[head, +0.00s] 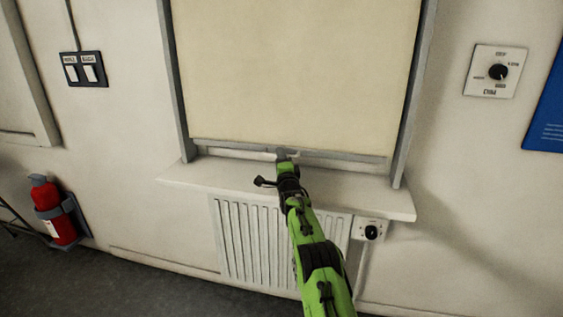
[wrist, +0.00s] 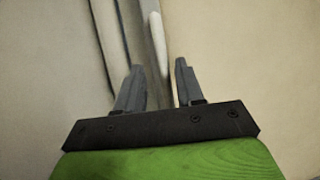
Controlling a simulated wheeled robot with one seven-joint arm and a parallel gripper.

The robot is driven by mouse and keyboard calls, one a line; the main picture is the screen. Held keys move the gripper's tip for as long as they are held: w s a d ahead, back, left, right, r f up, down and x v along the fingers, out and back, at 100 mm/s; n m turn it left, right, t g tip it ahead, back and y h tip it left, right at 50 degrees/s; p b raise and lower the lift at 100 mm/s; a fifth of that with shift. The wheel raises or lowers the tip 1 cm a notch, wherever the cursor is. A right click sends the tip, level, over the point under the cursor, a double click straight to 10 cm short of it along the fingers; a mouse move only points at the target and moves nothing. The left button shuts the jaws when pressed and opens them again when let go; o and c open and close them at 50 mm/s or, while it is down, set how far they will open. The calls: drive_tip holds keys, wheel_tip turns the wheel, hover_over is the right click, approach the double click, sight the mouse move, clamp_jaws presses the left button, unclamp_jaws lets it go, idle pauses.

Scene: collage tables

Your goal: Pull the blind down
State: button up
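The cream blind (head: 295,70) hangs almost the full height of the window, with its lower edge a little above the sill (head: 225,178). A grey bottom bar (head: 345,159) runs along that edge. My gripper (head: 284,155) is at the middle of the bar and hides part of it. In the wrist view, the two grey fingers of my gripper (wrist: 160,82) stand apart, with a pale strip (wrist: 158,45) showing in the gap between them. The blind (wrist: 240,70) fills the right side there. I cannot tell whether either finger touches the bar.
Grey side rails (head: 418,90) flank the blind. A radiator (head: 250,240) is below the sill, with a small dial box (head: 370,232) beside it. Switches (head: 84,68) and a red extinguisher (head: 54,212) are left; a wall knob (head: 497,71) is right.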

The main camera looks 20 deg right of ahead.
drive_tip(key=v, duration=1.5)
drive_tip(key=shift+s, duration=0.35)
drive_tip(key=shift+a, duration=0.15)
